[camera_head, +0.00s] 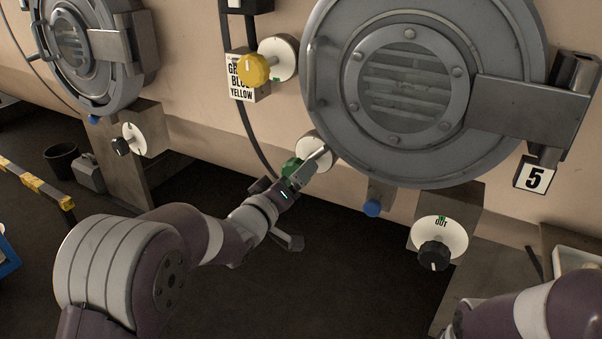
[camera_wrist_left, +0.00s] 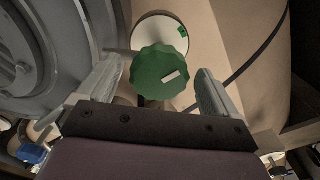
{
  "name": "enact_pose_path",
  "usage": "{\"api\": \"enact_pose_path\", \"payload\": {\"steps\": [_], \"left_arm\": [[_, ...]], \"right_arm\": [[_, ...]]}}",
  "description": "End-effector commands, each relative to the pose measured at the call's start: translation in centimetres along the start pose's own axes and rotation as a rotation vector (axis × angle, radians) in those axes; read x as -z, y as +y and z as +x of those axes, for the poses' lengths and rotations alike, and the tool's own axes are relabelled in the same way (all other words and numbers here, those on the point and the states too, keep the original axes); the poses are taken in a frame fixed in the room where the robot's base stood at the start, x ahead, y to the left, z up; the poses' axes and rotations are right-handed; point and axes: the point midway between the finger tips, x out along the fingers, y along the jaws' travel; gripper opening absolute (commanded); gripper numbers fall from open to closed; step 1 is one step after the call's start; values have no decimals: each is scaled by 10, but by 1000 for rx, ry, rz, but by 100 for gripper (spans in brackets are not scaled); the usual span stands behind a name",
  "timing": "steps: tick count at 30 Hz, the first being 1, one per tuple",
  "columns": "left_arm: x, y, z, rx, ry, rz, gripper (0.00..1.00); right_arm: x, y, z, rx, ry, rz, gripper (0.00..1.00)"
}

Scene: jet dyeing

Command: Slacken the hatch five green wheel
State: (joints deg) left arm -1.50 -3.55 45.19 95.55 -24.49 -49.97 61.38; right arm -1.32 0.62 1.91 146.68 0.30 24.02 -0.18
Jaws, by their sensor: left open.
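The green wheel (camera_head: 291,166) sits in front of a round white dial plate (camera_head: 313,152), left of and below the hatch marked 5 (camera_head: 408,85). In the left wrist view the green wheel (camera_wrist_left: 160,72) has a scalloped rim and a white mark pointing right and slightly up. The white plate (camera_wrist_left: 158,30) behind it has a small green mark at its right edge. My left gripper (camera_wrist_left: 158,88) is open, with one finger on each side of the wheel and visible gaps to both. In the head view the left gripper (camera_head: 305,170) partly covers the wheel. My right gripper is out of view.
A yellow wheel (camera_head: 253,69) on a white plate is above the green one, beside a "GR… BLUE YELLOW" label (camera_head: 243,78). A black knob (camera_head: 434,256) with an "OUT" plate and a blue knob (camera_head: 372,208) are lower right. A hose runs left of the green wheel.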

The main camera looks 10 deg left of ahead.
Motion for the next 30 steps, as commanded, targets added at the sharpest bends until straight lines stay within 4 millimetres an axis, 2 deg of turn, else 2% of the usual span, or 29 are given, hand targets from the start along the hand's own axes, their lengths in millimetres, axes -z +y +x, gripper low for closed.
{"api": "enact_pose_path", "payload": {"steps": [3,7,17,19,22,23,30], "left_arm": [[-1,0,20,0,-1,0,93],[-1,-1,34,1,-1,0,93],[0,0,39,2,-1,0,93],[0,0,39,2,0,0,77],[0,0,39,2,0,0,45],[0,0,39,2,0,0,42],[0,-1,39,2,0,16,42]], "right_arm": [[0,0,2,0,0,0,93],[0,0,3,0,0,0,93],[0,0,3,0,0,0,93],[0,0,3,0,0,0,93],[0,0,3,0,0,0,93],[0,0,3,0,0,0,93],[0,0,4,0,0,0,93]]}}
